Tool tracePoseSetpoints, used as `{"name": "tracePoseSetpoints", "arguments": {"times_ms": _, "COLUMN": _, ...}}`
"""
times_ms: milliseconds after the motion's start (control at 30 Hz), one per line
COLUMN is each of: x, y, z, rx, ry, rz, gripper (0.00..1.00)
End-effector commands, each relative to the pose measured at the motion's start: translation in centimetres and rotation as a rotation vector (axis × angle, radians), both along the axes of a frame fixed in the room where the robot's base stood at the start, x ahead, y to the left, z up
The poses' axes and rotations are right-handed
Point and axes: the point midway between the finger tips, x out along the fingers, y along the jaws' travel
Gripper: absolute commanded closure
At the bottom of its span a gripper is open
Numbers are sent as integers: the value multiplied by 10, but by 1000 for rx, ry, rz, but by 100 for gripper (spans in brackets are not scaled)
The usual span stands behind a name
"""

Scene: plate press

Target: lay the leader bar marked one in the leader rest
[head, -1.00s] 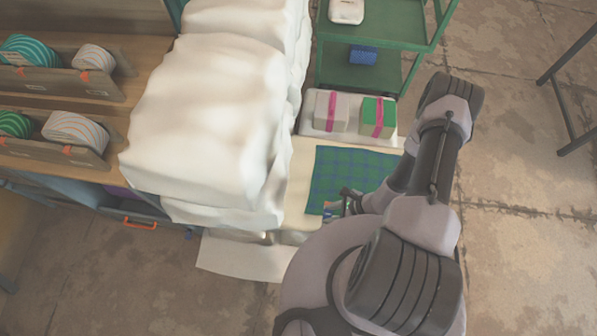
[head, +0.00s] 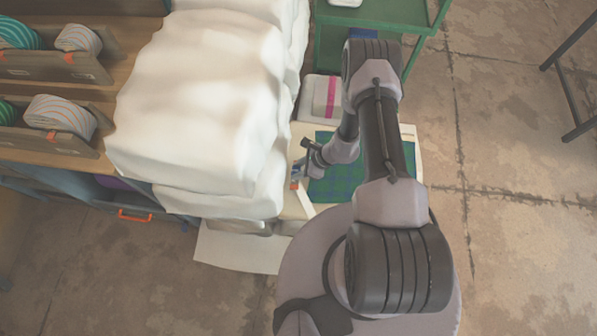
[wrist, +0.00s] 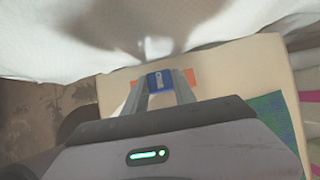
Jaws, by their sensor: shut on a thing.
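My gripper (wrist: 160,85) is shut on a small bar with a blue middle and orange ends, the leader bar (wrist: 188,77). A pale mark shows on its blue part, too small to read for sure. In the head view my gripper (head: 297,170) holds the bar (head: 294,183) over the cream board, close to the edge of the white draped cover (head: 205,100). In the wrist view the white cloth (wrist: 60,40) hangs right beyond the bar. I cannot make out the leader rest in either view.
The cream board (head: 408,132) carries a green and blue checked cloth (head: 335,188). Behind it stand a pale block with a pink band (head: 325,97) and a green cart (head: 385,15). Wooden racks with striped rolls (head: 60,113) stand at the left. Open floor lies at the right.

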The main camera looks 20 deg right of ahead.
Motion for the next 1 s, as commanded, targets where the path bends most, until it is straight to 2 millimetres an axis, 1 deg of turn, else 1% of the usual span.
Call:
{"name": "tracePoseSetpoints", "arguments": {"times_ms": 33, "x": 0, "y": 0, "z": -10, "rx": 0, "ry": -1, "rz": -1, "gripper": 100}}
{"name": "tracePoseSetpoints", "arguments": {"times_ms": 233, "x": 0, "y": 0, "z": -6, "rx": 0, "ry": -2, "rz": 0, "gripper": 100}}
{"name": "tracePoseSetpoints", "arguments": {"times_ms": 367, "x": 0, "y": 0, "z": -11, "rx": 0, "ry": -2, "rz": 0, "gripper": 100}}
{"name": "tracePoseSetpoints", "arguments": {"times_ms": 400, "x": 0, "y": 0, "z": -10, "rx": 0, "ry": -2, "rz": 0, "gripper": 60}}
{"name": "tracePoseSetpoints", "arguments": {"times_ms": 467, "x": 0, "y": 0, "z": -9, "rx": 0, "ry": -2, "rz": 0, "gripper": 48}}
{"name": "tracePoseSetpoints", "arguments": {"times_ms": 500, "x": 0, "y": 0, "z": -9, "rx": 0, "ry": -2, "rz": 0, "gripper": 46}}
{"name": "tracePoseSetpoints", "arguments": {"times_ms": 767, "x": 0, "y": 0, "z": -8, "rx": 0, "ry": -2, "rz": 0, "gripper": 46}}
{"name": "tracePoseSetpoints", "arguments": {"times_ms": 867, "x": -1, "y": -4, "z": 2, "rx": 0, "ry": -2, "rz": -1, "gripper": 46}}
{"name": "tracePoseSetpoints", "arguments": {"times_ms": 967, "x": -6, "y": -17, "z": 26, "rx": 0, "ry": -2, "rz": -4, "gripper": 46}}
{"name": "tracePoseSetpoints", "arguments": {"times_ms": 1000, "x": -8, "y": -24, "z": 37, "rx": 0, "ry": -3, "rz": -4, "gripper": 46}}
